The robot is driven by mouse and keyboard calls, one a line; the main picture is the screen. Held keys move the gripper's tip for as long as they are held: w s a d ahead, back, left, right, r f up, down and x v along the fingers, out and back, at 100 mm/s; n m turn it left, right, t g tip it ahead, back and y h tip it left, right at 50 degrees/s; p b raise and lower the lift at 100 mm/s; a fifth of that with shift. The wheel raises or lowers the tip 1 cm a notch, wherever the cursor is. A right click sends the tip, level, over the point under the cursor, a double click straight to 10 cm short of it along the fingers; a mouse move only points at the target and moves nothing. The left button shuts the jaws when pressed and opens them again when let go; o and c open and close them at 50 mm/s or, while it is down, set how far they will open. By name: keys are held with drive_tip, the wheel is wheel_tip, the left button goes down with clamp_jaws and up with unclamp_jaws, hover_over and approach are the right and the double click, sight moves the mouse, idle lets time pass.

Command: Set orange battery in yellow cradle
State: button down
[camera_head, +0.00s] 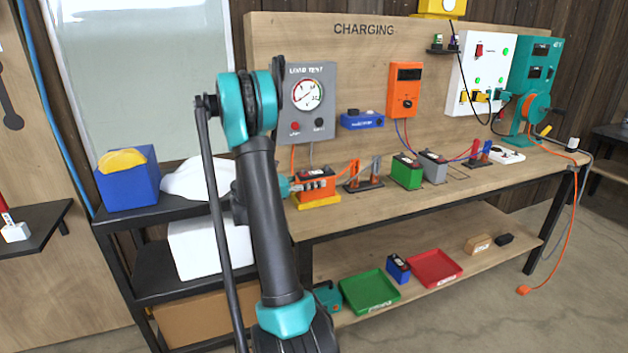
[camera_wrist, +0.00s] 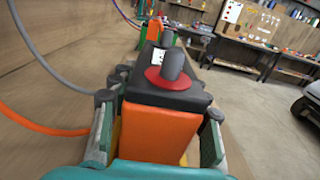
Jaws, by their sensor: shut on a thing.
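The orange battery (camera_head: 319,192) has a black top and stands upright at the left end of the bench. The yellow cradle (camera_head: 318,204) shows directly beneath it; I cannot tell whether the battery is fully seated. My gripper (camera_head: 312,184) reaches in from the left and is shut on the battery. In the wrist view, my gripper (camera_wrist: 161,106) has one finger on each side of the orange battery (camera_wrist: 160,132). A round red collar with a dark post shows on its black top. Only slivers of yellow show beside the battery there.
A clamp stand (camera_head: 362,180), a green battery (camera_head: 407,172) and a grey battery (camera_head: 433,167) stand farther right on the bench (camera_head: 400,206). The load test panel (camera_head: 306,103) rises behind. A black shelf cart (camera_head: 150,218) with a blue bin (camera_head: 128,184) stands left.

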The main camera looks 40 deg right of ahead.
drive_tip(key=shift+f, duration=0.75)
drive_tip(key=c, duration=0.7)
unclamp_jaws()
drive_tip(key=shift+f, duration=0.1)
drive_tip(key=v, duration=1.2)
